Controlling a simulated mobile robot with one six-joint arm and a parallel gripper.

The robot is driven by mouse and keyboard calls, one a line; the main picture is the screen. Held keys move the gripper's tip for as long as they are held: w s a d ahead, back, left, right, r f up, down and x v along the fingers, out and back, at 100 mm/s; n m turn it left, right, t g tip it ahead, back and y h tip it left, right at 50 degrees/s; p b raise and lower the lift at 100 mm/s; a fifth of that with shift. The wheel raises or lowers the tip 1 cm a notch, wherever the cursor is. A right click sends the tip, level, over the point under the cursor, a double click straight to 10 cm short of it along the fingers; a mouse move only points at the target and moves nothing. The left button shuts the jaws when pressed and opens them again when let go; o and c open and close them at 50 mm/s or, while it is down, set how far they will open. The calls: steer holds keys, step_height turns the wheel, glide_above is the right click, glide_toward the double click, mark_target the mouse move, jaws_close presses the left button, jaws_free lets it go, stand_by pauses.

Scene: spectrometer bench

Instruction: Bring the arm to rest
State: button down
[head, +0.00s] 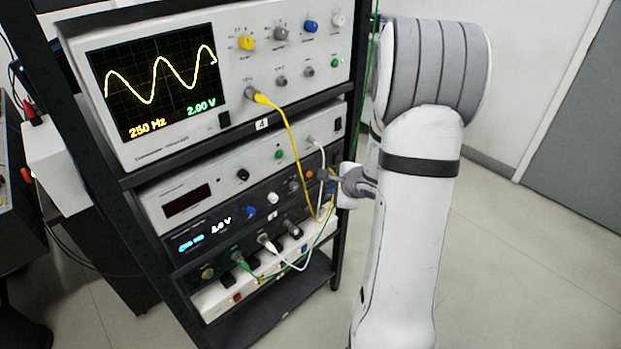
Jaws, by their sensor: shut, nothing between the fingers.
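My gripper (327,176) shows in the head view at the right side of the rack, in front of the middle instruments. It is shut with nothing held. Its fingers point left toward the instrument fronts, close to the yellow cable. I cannot tell whether it touches the cable or the panel. My arm (412,230) stands upright to the right of the rack, its large grey joint at the top. Part of my wrist is hidden behind the arm link.
An oscilloscope (160,85) showing a yellow wave sits on the rack's upper shelf. Below it are instruments with knobs and a socket strip (215,297). Yellow (291,135), white (322,160) and green cables hang in front. Open floor (510,260) lies to the right.

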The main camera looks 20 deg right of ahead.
steer(key=shift+s, duration=0.15)
stand_by(0.4)
steer(key=s+a+r+n+g+y, duration=0.2)
steer(key=s+a+r+n, duration=0.3)
steer(key=a, duration=0.4)
steer(key=s+a+r+n+g+y, duration=0.1)
steer(key=s+a+r+n+y, duration=0.15)
steer(key=a+r+n, duration=0.4)
steer(key=s+r+n+g+h, duration=0.1)
steer(key=s+n+h, duration=0.1)
steer(key=s+n, duration=0.3)
steer(key=s+a+r+n+g+h, duration=0.1)
steer(key=s+n, duration=0.4)
steer(key=s, duration=0.5)
steer(key=g+h, duration=0.1)
steer(key=h, duration=0.1)
steer(key=shift+s+a+r+h, duration=0.15)
steer(key=shift+s+r+h, duration=0.15)
steer(key=shift+h, duration=0.05)
steer(key=shift+n, duration=0.25)
